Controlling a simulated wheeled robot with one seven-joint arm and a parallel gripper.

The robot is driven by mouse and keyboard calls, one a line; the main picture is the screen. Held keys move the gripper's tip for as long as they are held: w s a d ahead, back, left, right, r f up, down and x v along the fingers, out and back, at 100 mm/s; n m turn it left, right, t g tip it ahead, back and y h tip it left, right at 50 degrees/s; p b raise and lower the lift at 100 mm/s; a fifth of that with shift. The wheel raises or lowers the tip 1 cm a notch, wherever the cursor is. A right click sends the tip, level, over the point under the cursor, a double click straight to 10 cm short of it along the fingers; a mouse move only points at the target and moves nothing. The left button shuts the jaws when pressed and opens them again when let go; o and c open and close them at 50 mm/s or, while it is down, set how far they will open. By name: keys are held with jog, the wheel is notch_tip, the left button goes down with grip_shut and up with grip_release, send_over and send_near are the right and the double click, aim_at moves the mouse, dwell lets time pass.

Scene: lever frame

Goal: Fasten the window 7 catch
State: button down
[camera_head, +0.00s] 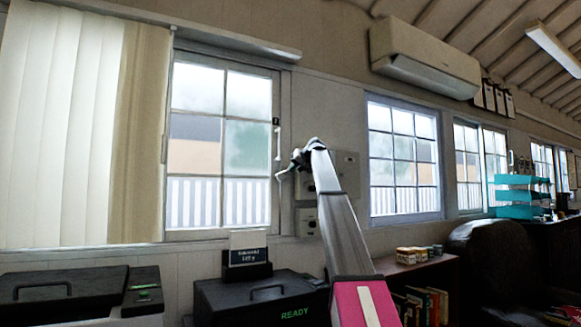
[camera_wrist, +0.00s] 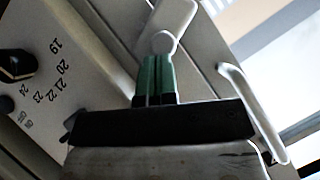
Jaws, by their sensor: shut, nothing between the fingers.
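The window (camera_head: 222,190) nearest my arm has a pale frame, with a slim white fitting (camera_head: 278,143) upright on its right side. In the wrist view, a white plate with a round boss (camera_wrist: 163,42) lies just beyond my fingertips. A curved white handle (camera_wrist: 252,112) stands to the right, apart from the fingers. I cannot tell exactly how these parts join as the catch. My gripper (camera_wrist: 155,62) has its green fingers shut together and empty, close to the round boss; whether they touch is unclear. In the head view my arm's end hides part of the frame there.
A dial panel (camera_wrist: 40,85) with numbers and a black knob is left of the fingers. Wall boxes (camera_head: 307,222) sit beside the window. Below are a black case (camera_head: 255,300) marked READY and a small sign (camera_head: 248,242). A pale curtain (camera_head: 75,130) hangs at left.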

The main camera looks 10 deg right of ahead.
jog(key=shift+d+f+m+y, duration=0.2)
jog(key=shift+f+m+y, duration=0.2)
jog(key=shift+y, duration=0.1)
jog(key=shift+a, duration=0.15)
jog(key=shift+s+a, duration=0.2)
jog(key=shift+a, duration=0.35)
